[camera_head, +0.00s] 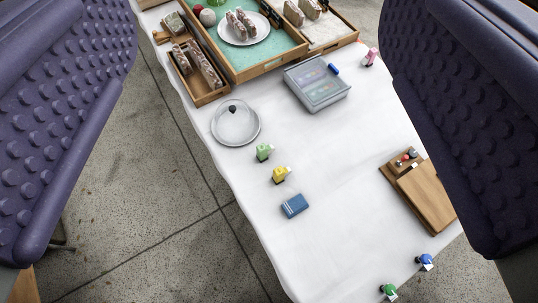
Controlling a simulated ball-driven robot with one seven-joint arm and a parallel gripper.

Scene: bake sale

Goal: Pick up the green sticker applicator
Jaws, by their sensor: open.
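A small green block-shaped item with a pale tip (264,151) stands on the white-covered table, left of the middle. It looks like the green sticker applicator, though it is too small to be sure. Another small green-topped item (389,290) sits at the table's near edge. My gripper (260,130) is open and empty. Its two purple studded fingers fill the left and right sides of the view. The green block shows in the gap between them, well beyond the fingers and not touched.
A yellow item (280,174) and a blue box (294,206) stand close below the green one. A glass dome (235,133) is up-left, a grey case (318,93) up-right, wooden trays (270,64) at the back, a wooden board (425,197) right. The cloth's middle is clear.

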